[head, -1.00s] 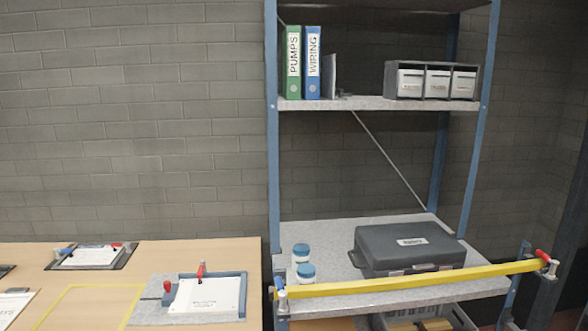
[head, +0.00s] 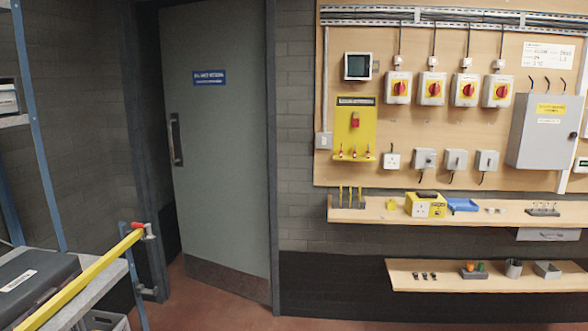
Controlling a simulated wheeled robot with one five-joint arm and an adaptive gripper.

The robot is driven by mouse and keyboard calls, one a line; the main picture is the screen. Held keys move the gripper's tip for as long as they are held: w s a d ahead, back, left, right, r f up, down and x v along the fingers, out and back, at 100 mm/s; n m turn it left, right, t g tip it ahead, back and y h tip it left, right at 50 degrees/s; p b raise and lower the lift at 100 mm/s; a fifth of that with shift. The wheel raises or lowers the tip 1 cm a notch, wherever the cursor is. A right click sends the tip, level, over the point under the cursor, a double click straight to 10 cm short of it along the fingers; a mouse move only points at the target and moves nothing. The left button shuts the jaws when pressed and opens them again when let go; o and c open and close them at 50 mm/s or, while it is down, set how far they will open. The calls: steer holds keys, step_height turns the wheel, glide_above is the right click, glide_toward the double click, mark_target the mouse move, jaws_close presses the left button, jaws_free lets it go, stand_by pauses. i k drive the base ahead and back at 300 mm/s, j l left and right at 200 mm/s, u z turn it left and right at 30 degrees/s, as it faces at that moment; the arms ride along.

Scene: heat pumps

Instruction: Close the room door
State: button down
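The room door (head: 222,150) is a grey-green panel in the middle left of the head view. It stands ajar, swung at an angle, with a dark gap at its left side. It has a blue sign (head: 209,78) near the top, a vertical pull handle (head: 176,140) on its left edge, and a dark kick plate (head: 228,279) along the bottom. The dark door frame (head: 143,150) is to its left. My gripper is not in view.
At lower left a shelf rack holds a dark case (head: 38,284), with a yellow bar (head: 82,279) across its front, close to the doorway. Right of the door is a panel (head: 400,130) with red switches, with two wooden shelves below. The red-brown floor (head: 215,315) before the door looks clear.

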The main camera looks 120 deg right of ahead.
mark_target(214, 53)
steer(key=z, duration=3.55)
steer(key=i+l+z, duration=0.2)
steer(key=i, duration=0.3)
steer(key=i+l+z, duration=0.1)
steer(key=i, duration=1.6)
steer(key=i+u, duration=0.8)
steer(key=u, duration=0.2)
steer(key=i+l+u, duration=0.25)
steer(key=i+u, duration=0.25)
steer(key=i+l+u, duration=0.1)
steer(key=i+u, duration=0.15)
steer(key=u, duration=0.2)
steer(key=i+l+u, duration=0.15)
steer(key=u, duration=0.35)
steer(key=i+l+u, duration=0.25)
steer(key=u, duration=0.2)
steer(key=i+l+u, duration=0.15)
steer(key=l+u, duration=0.3)
steer(key=j, duration=0.1)
